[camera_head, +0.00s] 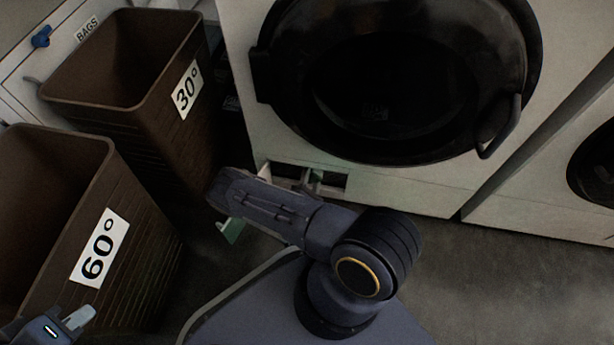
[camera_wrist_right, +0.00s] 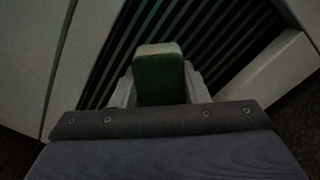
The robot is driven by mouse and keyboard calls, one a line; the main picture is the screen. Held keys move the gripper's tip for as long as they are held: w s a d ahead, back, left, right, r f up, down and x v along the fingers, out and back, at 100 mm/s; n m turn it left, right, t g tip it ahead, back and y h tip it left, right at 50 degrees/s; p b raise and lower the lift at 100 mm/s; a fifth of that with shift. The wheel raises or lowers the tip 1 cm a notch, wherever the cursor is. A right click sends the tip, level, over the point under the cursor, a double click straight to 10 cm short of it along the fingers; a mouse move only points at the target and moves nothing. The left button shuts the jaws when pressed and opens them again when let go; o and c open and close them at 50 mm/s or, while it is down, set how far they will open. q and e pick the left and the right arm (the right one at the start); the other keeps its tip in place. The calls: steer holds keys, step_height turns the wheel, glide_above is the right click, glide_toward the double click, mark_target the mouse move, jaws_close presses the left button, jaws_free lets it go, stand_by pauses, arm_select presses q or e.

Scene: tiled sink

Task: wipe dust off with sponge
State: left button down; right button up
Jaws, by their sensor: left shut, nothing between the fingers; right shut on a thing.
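The sponge (camera_wrist_right: 160,78), green with a pale top edge, is held upright between the fingers of my right gripper (camera_wrist_right: 158,90) in the right wrist view. In front of it are dark slats (camera_wrist_right: 215,40) between pale panels. Whether the sponge touches the slats I cannot tell. In the head view a green piece that looks like the sponge (camera_head: 232,231) shows below my right wrist, which hides most of that gripper. My left gripper (camera_head: 80,318) is shut and empty at the bottom left. I cannot make out dust in either view.
A white front-loading machine (camera_head: 420,184) with a dark round door has a low opening (camera_head: 328,179) near my right arm. Brown bins marked 30° (camera_head: 150,118) and 60° (camera_head: 118,275) stand at the left. A second machine (camera_head: 545,215) is at the right. Floor (camera_head: 510,290) is clear there.

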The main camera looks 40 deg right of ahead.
mark_target(286, 165)
steer(key=shift+s+d, duration=0.7)
steer(key=shift+s, duration=0.15)
steer(key=shift+w, duration=0.15)
steer(key=shift+w+a+r, duration=0.1)
steer(key=shift+w+a, duration=0.5)
steer(key=shift+w, duration=0.25)
steer(key=shift+w+a, duration=0.55)
steer(key=shift+w, duration=0.3)
steer(key=shift+w+a, duration=2.5)
steer(key=shift+w, duration=0.15)
